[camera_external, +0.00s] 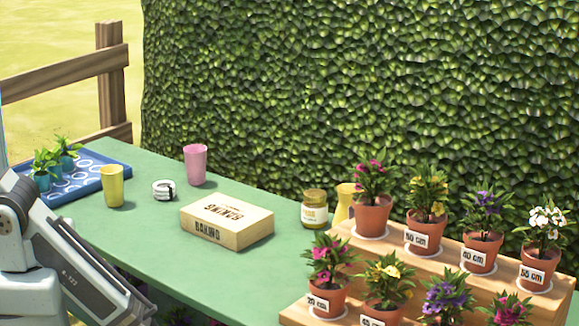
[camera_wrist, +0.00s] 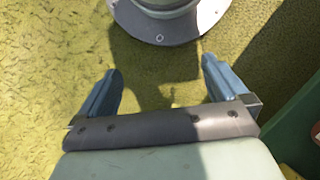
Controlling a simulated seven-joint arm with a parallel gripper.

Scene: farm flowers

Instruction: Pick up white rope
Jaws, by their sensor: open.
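A small round coil, white with a dark band, looks like the white rope (camera_external: 164,190). It lies on the green table (camera_external: 130,236) between the yellow cup and the pink cup in the external view. My gripper (camera_wrist: 160,79) shows in the wrist view with its two blue-grey fingers wide apart and nothing between them. It hangs over grassy ground, beside the table rather than over the rope. The rope is not in the wrist view. In the external view only part of my arm shows at lower left, and the gripper is not visible.
A yellow cup (camera_external: 112,186) stands left of the rope, a pink cup (camera_external: 195,165) to its right. A wooden box (camera_external: 227,221) lies nearer the front. A blue tray (camera_external: 100,178) holds plants. A labelled jar (camera_external: 314,209) and stepped flower stand (camera_external: 430,255) are at right.

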